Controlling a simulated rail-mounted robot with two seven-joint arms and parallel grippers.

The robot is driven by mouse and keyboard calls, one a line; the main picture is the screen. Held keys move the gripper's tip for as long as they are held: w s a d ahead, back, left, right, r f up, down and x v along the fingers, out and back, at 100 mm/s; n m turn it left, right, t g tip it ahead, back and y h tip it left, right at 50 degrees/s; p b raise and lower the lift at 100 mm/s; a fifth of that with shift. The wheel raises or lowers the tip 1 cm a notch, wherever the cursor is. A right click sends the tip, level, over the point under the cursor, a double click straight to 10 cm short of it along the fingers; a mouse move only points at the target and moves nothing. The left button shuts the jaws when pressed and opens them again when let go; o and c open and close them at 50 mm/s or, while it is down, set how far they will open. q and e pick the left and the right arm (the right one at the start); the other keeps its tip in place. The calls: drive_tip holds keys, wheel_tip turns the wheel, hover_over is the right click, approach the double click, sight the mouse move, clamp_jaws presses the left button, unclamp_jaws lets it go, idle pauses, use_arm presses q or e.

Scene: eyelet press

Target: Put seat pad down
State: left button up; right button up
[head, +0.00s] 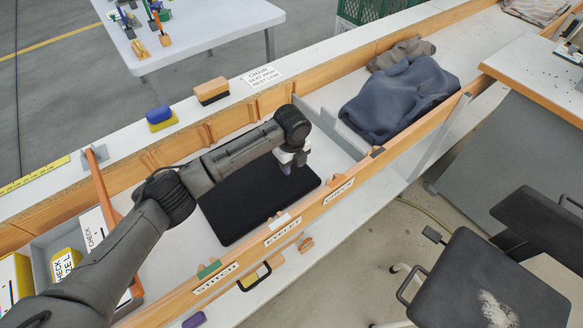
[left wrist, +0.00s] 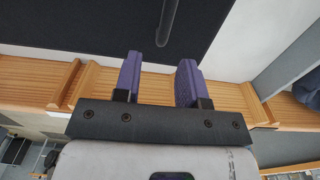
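The seat pad is a black rectangular pad (head: 240,205) lying flat in the white-floored trough of the bench, between wooden rails. In the left wrist view a dark, flat surface (left wrist: 100,22), which looks like the pad, fills the top of the picture. My left gripper (head: 288,167) is at the pad's far right part, pointing down. In the left wrist view its two purple fingers (left wrist: 159,62) are spread apart with nothing between them. Whether the fingertips touch the pad cannot be told. My right gripper is not in view.
A crumpled blue-grey cloth (head: 400,98) lies in the trough to the right, past a grey divider (head: 335,128). A blue-and-yellow block (head: 161,117) and an orange-and-black brush-like block (head: 211,91) stand on the back ledge. A dark chair (head: 490,285) stands in front at the right.

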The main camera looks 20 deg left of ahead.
use_arm(q)
wheel_tip(320, 180, up, 8)
drive_tip(key=p, duration=0.2)
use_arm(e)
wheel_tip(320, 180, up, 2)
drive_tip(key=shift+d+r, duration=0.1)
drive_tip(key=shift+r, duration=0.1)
